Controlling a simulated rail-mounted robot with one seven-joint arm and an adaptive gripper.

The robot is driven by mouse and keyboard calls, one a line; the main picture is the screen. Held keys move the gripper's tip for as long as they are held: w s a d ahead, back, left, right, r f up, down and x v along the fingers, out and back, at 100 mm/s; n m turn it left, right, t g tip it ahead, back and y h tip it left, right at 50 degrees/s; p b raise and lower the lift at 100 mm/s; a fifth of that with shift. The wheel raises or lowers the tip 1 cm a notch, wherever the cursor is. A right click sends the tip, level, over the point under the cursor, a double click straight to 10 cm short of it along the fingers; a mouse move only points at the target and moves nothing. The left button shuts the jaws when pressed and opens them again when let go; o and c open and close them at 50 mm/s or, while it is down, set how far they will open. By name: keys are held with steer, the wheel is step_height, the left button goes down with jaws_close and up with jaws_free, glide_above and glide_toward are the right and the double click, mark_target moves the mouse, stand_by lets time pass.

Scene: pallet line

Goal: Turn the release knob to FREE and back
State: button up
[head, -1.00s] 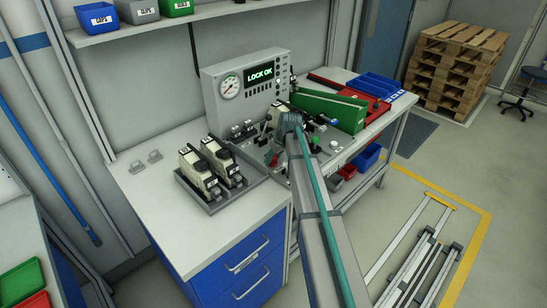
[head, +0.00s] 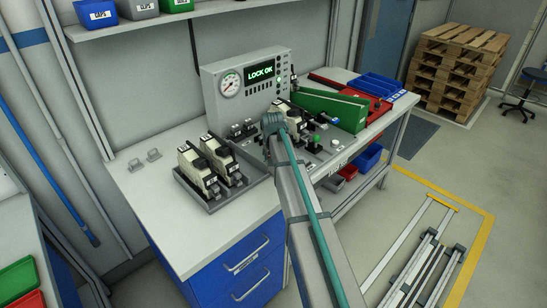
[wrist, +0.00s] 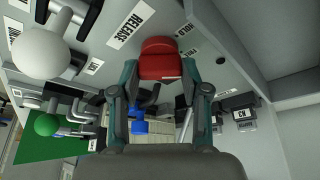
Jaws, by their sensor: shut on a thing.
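The red release knob (wrist: 160,58) is between the two fingers of my gripper (wrist: 160,78) in the wrist view, which are shut on its sides. A white RELEASE label (wrist: 130,25) lies up and left of the knob. In the head view my arm (head: 290,185) reaches over the bench panel and hides the knob and fingertips. The panel display (head: 262,73) reads LOCK OK in green.
A grey tray with two cream-and-black units (head: 212,168) stands left of my arm. A white ball-ended handle (wrist: 40,52) and a green knob (wrist: 46,124) are near my gripper. A green box (head: 332,110) and blue tray (head: 376,87) lie right. The bench front left is clear.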

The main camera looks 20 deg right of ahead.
steer(key=shift+w+a+m+h+b, duration=0.1)
steer(key=shift+m+h+b, duration=0.35)
steer(key=shift+m, duration=0.85)
steer(key=shift+g, duration=0.3)
steer(key=o, duration=1.1)
steer(key=shift+o, duration=0.2)
steer(key=shift+r, duration=0.1)
steer(key=v, duration=1.2)
steer(key=shift+a, duration=0.15)
